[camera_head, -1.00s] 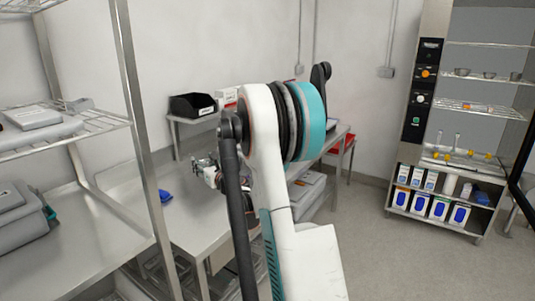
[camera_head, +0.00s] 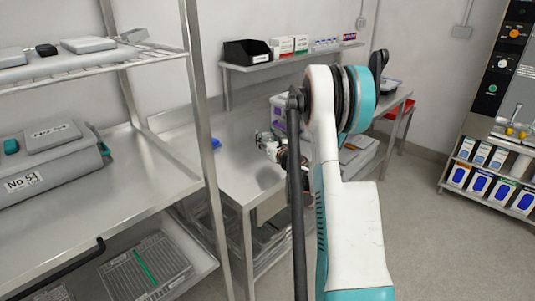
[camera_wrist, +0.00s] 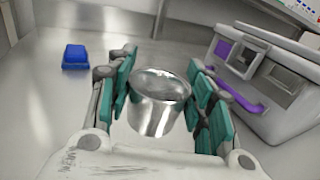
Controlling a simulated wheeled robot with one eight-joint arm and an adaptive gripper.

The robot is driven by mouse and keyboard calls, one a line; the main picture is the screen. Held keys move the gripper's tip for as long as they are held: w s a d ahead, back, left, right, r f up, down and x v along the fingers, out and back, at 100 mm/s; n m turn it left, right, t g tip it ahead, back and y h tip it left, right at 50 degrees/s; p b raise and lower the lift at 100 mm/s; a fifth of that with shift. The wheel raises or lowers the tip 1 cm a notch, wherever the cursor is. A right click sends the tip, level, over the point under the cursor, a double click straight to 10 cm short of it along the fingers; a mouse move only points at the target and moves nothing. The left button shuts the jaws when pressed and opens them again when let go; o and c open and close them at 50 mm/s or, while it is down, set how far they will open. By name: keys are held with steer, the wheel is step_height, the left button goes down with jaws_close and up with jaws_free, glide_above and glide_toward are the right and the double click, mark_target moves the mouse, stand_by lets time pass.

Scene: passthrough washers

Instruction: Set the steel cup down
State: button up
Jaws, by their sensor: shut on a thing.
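The steel cup (camera_wrist: 158,112) is in the wrist view, upright between the green pads of my gripper (camera_wrist: 160,95), which is shut on it. The steel table (camera_wrist: 60,110) lies beneath and around it. I cannot tell whether the cup's base touches the table. In the head view my gripper (camera_head: 268,142) is over the steel table (camera_head: 228,170), mostly behind my arm. The cup cannot be made out there.
A blue block (camera_wrist: 75,57) lies on the table, left of my gripper. A grey case with a purple handle (camera_wrist: 265,85) stands close on the right. A wire rack with a post (camera_head: 200,120) stands at the left in the head view. A black bin (camera_head: 247,52) sits on the back shelf.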

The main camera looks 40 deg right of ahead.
steer(key=shift+f+b, duration=0.9)
steer(key=shift+f, duration=1.85)
steer(key=shift+f, duration=0.1)
steer(key=o, duration=1.1)
steer(key=shift+c, duration=0.2)
